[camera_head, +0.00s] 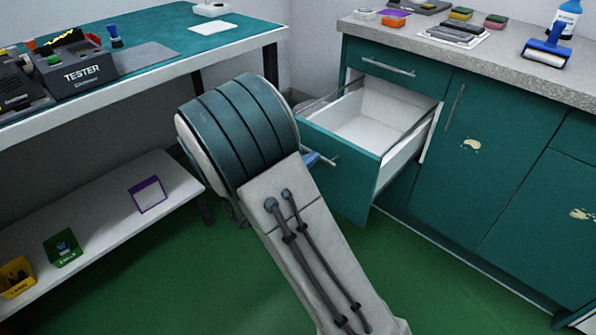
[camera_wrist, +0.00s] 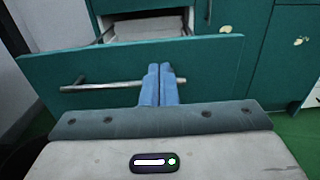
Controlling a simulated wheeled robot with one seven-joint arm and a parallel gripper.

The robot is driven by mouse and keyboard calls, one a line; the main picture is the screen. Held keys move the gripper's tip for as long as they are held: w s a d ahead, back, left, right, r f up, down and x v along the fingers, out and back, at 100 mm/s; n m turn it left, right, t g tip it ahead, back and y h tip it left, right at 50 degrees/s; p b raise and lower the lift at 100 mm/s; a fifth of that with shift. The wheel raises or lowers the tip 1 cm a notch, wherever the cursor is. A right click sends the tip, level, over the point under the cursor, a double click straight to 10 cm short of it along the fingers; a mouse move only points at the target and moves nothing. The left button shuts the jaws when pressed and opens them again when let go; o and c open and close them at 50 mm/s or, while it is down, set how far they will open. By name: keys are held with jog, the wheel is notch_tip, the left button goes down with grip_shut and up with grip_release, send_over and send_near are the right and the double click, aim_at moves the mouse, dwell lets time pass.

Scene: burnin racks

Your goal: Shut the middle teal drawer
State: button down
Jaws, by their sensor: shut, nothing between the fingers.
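The middle teal drawer (camera_head: 340,175) stands pulled well out of the cabinet in the head view, with its white inside (camera_head: 374,112) showing empty. Its teal front also shows in the wrist view (camera_wrist: 215,68), with a metal bar handle (camera_wrist: 105,86) across it. My gripper (camera_wrist: 160,72) has its two blue fingers together, with nothing between them, in front of the drawer front and beside the right part of the handle. I cannot tell whether the fingertips touch the front. In the head view, my arm hides most of the gripper, and only a bit of blue finger (camera_head: 312,158) shows.
A closed teal drawer (camera_head: 390,68) is above, and a closed cabinet door (camera_head: 485,150) is to the right. The grey counter (camera_head: 500,55) holds sponges and a blue roller (camera_head: 546,50). A workbench (camera_head: 170,50) with a tester (camera_head: 78,75) and a lower shelf (camera_head: 100,215) stand left. Green floor is open below.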

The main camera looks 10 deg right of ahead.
aim_at(336, 141)
jog(key=b+x, duration=0.2)
jog(key=x, duration=0.5)
